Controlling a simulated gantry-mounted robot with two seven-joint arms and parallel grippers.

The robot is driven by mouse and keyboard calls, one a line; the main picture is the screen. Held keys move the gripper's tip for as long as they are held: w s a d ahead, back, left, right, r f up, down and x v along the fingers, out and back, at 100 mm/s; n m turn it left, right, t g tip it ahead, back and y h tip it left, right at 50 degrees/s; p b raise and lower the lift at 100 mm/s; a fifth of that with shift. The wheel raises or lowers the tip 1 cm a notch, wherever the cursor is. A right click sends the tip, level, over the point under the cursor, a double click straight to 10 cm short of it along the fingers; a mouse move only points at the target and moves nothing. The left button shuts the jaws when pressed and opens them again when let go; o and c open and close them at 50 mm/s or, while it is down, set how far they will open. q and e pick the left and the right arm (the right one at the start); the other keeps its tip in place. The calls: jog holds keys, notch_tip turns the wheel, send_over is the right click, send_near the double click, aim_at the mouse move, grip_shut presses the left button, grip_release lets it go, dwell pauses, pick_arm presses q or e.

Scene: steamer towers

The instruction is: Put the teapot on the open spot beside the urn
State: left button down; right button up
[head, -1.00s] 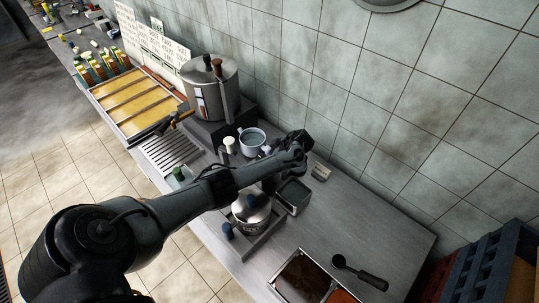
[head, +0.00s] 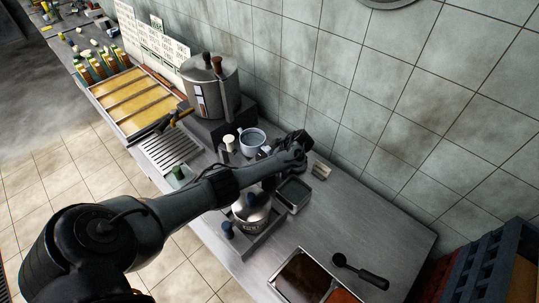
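The urn (head: 212,88) is a large steel cylinder with a dark tap handle, standing on a dark block against the tiled wall. A silver pot with blue knobs, apparently the teapot (head: 249,214), sits at the counter's front edge, partly covered by my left arm. A slatted metal grille (head: 172,148) lies in front of the urn, with bare slats showing. My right gripper is not in view.
A blue-grey mug (head: 252,140) and a white-topped shaker (head: 229,142) stand between urn and wrist. A square metal container (head: 293,194) is right of the pot. Sauce trays (head: 302,277) and a black ladle (head: 359,272) lie at the front right.

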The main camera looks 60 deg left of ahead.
pick_arm(q)
jog(key=c, duration=0.7)
grip_release()
jog(key=shift+w, duration=0.1)
jog(key=shift+c, duration=0.2)
jog(key=shift+o, duration=0.2)
jog(key=p+v, duration=0.1)
jog(key=v, duration=0.9)
jog(key=shift+d+r+p, duration=0.25)
jog(key=shift+p, duration=0.05)
jog(key=shift+w, duration=0.1)
